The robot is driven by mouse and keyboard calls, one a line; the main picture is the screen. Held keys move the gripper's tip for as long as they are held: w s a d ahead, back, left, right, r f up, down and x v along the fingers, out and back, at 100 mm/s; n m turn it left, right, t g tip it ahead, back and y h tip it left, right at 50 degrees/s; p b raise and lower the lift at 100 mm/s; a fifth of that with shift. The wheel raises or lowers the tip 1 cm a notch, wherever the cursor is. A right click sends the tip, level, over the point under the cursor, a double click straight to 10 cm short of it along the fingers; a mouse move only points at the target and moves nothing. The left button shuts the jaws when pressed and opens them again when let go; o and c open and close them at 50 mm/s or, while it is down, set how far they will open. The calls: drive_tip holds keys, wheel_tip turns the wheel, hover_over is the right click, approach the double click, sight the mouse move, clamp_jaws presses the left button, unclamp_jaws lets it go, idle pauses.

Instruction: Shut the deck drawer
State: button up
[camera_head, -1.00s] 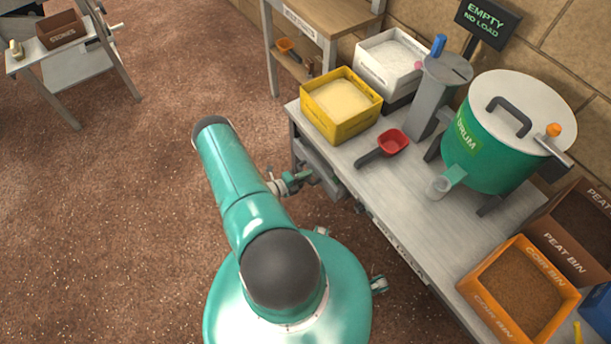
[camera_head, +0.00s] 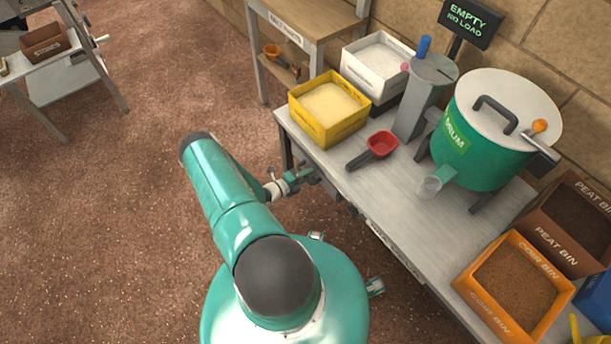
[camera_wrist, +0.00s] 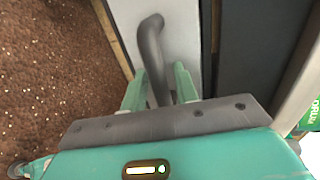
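The deck drawer (camera_head: 323,188) sits under the front left of the grey bench deck (camera_head: 400,200); my arm and the deck edge partly hide it. In the wrist view its pale front (camera_wrist: 178,35) carries a dark grey bar handle (camera_wrist: 152,50). My gripper (camera_head: 297,180) is at the drawer front. Its two teal fingers (camera_wrist: 160,76) stand one on each side of the handle. The left finger lies close to the bar, and a narrow pale gap shows on the right. How far the drawer stands out is hard to see.
On the deck are a yellow box (camera_head: 328,125), a white box (camera_head: 378,65), a red scoop (camera_head: 381,145), a green drum (camera_head: 475,150) and an orange coir bin (camera_head: 475,295). A wooden stand (camera_head: 315,18) is behind. Open brown floor (camera_head: 110,190) lies left.

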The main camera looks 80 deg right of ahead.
drive_tip(key=shift+s+d+r, duration=0.1)
drive_tip(key=shift+r, duration=0.05)
drive_tip(key=v, duration=1.4)
